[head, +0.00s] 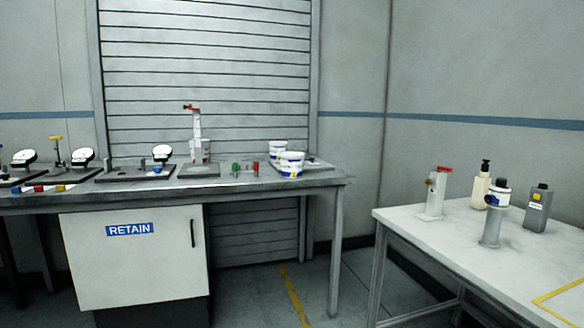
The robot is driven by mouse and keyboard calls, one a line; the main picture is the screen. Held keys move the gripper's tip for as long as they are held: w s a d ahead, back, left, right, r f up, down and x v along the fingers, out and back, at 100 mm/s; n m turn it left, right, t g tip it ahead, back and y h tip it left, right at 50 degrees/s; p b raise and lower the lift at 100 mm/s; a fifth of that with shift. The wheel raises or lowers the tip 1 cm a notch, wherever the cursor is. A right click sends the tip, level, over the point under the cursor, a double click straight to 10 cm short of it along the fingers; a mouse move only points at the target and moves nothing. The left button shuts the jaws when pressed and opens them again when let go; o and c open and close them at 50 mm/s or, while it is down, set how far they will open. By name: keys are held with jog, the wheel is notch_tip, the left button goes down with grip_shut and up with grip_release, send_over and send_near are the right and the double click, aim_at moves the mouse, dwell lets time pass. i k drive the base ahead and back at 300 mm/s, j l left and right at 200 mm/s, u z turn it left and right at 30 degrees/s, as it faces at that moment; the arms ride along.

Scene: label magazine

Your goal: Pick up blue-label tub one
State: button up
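Two white tubs with blue labels stand near the right end of the long grey bench (320,180). The nearer tub (291,158) is close to the bench's front edge and shows a blue label with a bit of yellow. The farther tub (278,146) stands just behind it and slightly left, its lower part partly hidden by the nearer one. Both are upright. I cannot tell which one is tub one. My gripper is not in view.
A stand with a red top (196,130) and small green and red pieces (245,167) are left of the tubs. The right table (450,235) holds a cream pump bottle (480,187), a grey bottle (538,210) and two stands. Open floor (340,290) lies between.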

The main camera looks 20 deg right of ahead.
aim_at(291, 163)
jog(key=i+l, duration=0.4)
jog(key=i, duration=0.15)
jog(key=i+l, duration=0.35)
jog(key=i, duration=0.25)
jog(key=i+l, duration=0.4)
jog(key=i, duration=0.15)
jog(key=i+l, duration=0.35)
jog(key=i, duration=0.25)
jog(key=i+l, duration=0.4)
jog(key=i, duration=0.15)
